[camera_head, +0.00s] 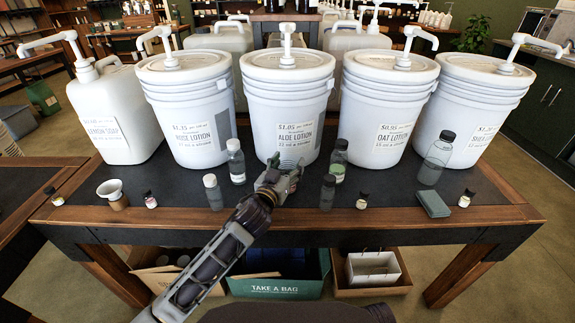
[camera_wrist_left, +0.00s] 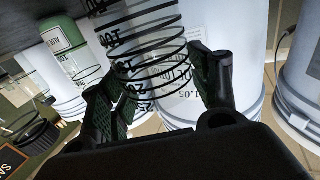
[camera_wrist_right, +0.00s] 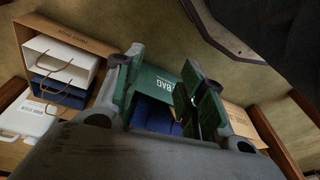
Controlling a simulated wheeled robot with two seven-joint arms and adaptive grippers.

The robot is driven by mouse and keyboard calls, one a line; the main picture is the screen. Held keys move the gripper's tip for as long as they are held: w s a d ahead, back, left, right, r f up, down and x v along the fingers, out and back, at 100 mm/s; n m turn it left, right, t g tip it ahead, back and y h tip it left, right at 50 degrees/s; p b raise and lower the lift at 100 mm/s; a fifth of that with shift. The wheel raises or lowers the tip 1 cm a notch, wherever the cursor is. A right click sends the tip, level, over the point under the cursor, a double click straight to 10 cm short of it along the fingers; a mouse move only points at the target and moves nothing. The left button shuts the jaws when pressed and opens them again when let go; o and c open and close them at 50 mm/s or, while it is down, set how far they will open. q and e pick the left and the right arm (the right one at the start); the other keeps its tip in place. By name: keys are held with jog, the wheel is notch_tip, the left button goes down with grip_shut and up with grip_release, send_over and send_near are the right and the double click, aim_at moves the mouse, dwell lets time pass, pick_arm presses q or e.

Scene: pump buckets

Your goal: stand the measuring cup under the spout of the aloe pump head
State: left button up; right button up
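The aloe bucket (camera_head: 288,92) is white and stands in the middle of the row, with the aloe pump head (camera_head: 288,38) on its lid and the spout towards me. My left gripper (camera_head: 280,180) is in front of this bucket, over the table. The clear measuring cup with black marks (camera_wrist_left: 140,50) is between my left gripper's fingers (camera_wrist_left: 160,90), which look closed on its sides. In the head view the cup is faint and partly hidden by the gripper. My right gripper (camera_wrist_right: 160,95) is open and empty, seen only in its wrist view.
White buckets (camera_head: 188,110) stand on both sides of the aloe one. Clear bottles (camera_head: 236,162) stand left of my left gripper, and others (camera_head: 338,160) right of it. A green folded cloth (camera_head: 433,204) lies at the right. Boxes (camera_head: 275,285) sit below the table.

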aim_at(283, 171)
pick_arm(q)
jog(key=shift+o, duration=1.1)
jog(key=shift+r, duration=0.2)
pick_arm(e)
jog(key=shift+r, duration=0.1)
pick_arm(q)
jog(key=shift+s+a, duration=0.25)
jog(key=shift+s, duration=0.3)
jog(key=shift+p+v, duration=0.35)
jog(key=shift+v, duration=5)
pick_arm(e)
jog(key=shift+s+d+f, duration=0.1)
jog(key=shift+d+f, duration=0.05)
jog(key=shift+f, duration=0.3)
jog(key=shift+s+d+f, duration=0.1)
jog(key=shift+f, duration=0.35)
